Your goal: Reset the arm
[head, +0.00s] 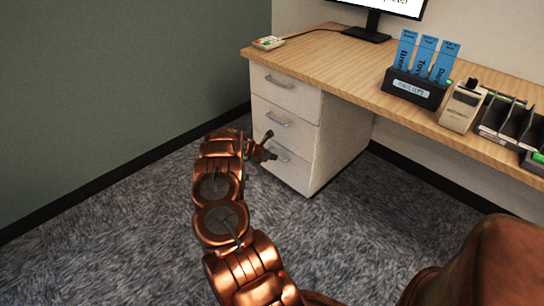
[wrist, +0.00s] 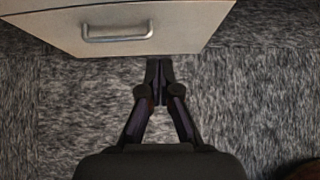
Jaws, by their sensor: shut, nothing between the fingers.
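My copper-coloured arm (head: 218,215) reaches forward over the carpet in the head view. My gripper (head: 268,145) is at its end, in front of the white drawer unit (head: 336,140). In the wrist view my gripper (wrist: 159,62) has its dark fingers together, with nothing between them. The fingertips are close to the lower edge of a drawer front (wrist: 190,30) with a metal handle (wrist: 118,32). I cannot tell whether they touch it.
The wooden desk (head: 345,62) carries a monitor (head: 385,8), a small device (head: 268,43), a black holder (head: 412,90) with blue cards, a beige device (head: 463,106) and a dark sorter (head: 510,125). A green wall (head: 110,90) stands at left. Grey carpet (head: 110,235) is open.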

